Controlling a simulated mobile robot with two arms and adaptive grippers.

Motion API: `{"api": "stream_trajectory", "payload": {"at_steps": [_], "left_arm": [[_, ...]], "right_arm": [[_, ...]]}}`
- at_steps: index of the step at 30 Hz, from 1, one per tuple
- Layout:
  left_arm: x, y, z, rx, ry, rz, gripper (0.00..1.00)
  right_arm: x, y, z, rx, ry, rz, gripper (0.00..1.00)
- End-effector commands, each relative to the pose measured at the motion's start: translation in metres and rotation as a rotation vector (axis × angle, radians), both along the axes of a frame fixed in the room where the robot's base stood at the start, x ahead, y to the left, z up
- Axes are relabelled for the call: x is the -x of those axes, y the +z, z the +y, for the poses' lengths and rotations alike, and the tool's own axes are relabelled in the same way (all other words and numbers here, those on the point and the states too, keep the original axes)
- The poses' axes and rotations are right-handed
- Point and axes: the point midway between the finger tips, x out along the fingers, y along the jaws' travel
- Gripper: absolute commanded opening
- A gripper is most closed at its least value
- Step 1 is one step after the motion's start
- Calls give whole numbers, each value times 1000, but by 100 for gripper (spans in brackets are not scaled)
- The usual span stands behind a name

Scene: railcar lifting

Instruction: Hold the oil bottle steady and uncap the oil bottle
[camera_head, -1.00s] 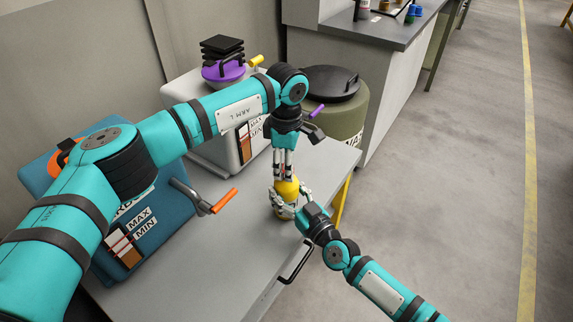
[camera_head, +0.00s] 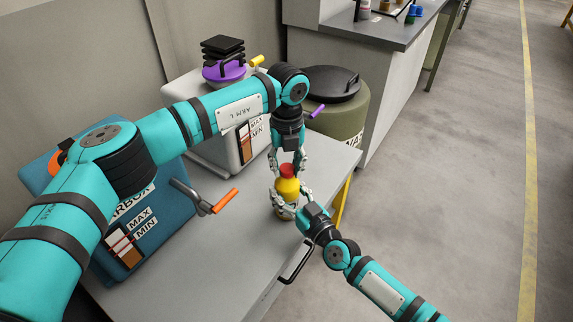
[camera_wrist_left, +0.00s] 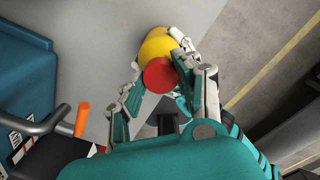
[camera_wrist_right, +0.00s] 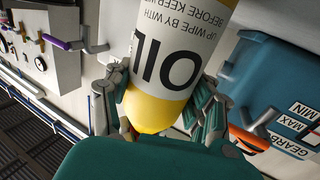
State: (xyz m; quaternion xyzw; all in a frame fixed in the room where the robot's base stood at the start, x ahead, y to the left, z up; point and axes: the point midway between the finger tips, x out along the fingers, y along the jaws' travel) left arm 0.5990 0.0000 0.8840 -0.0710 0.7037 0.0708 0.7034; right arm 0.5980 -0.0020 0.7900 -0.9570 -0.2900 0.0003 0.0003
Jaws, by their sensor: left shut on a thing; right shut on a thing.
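The oil bottle (camera_head: 287,188) is yellow with a red cap (camera_head: 287,171) and stands upright at the right side of the grey table. My right gripper (camera_head: 285,205) is shut around the bottle's body. The right wrist view shows the bottle's white OIL label (camera_wrist_right: 180,60) between the fingers (camera_wrist_right: 163,110). My left gripper (camera_head: 287,168) comes from above, shut on the cap with one finger on each side. The left wrist view shows the cap (camera_wrist_left: 158,75) between the fingers (camera_wrist_left: 165,82), over the bottle's yellow shoulder (camera_wrist_left: 160,43). I cannot tell whether the cap is loose.
The blue gearbox container (camera_head: 150,225) with an orange-handled lever (camera_head: 225,201) stands at the left on the table (camera_head: 215,265). A white container (camera_head: 215,150) and a green drum with a black lid (camera_head: 330,84) stand behind. The front of the table is clear.

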Motion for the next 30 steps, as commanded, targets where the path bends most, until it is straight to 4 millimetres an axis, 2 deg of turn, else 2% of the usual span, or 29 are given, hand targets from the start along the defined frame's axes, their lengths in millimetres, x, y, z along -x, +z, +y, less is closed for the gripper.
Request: {"api": "stream_trajectory", "payload": {"at_steps": [19,30], "left_arm": [[0,1,-1,0,-8,1,0],[0,12,-1,1,-8,1,0]], "right_arm": [[0,0,0,1,1,-1,0],[0,0,1,0,2,0,0]]}}
